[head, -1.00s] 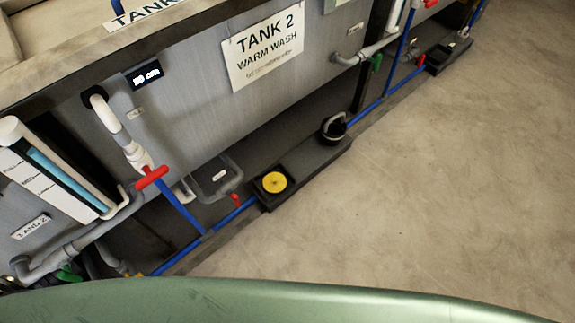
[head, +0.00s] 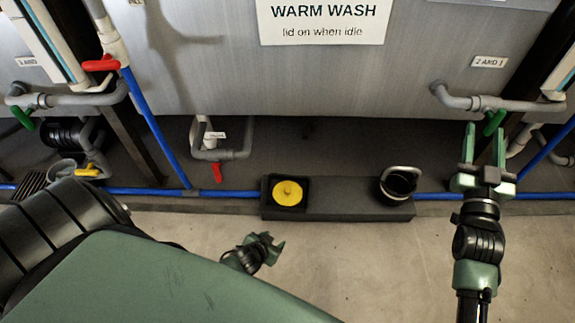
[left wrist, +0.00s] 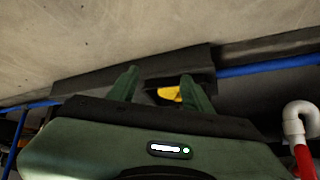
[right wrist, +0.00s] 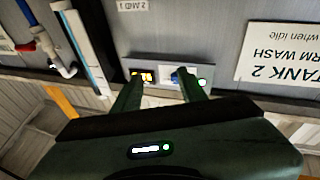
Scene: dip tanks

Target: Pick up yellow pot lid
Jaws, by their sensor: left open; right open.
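The yellow pot lid (head: 288,193) is a round disc lying in a black square recess at the left end of a low dark ledge at the foot of the tank. In the left wrist view the lid (left wrist: 170,93) shows partly between the fingers, beyond them. My left gripper (head: 268,246) is open and empty, low in front of the ledge and a little left of the lid, apart from it. It also shows in the left wrist view (left wrist: 160,82). My right gripper (head: 484,148) is open and empty, raised at the right, well away from the lid.
A black pot-like container with a light handle (head: 398,185) stands at the ledge's right end. A blue pipe (head: 235,193) runs along the tank's foot. Red-handled (head: 101,64) and green-handled valves stick out from the tank front. The floor (head: 350,270) before the ledge is clear.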

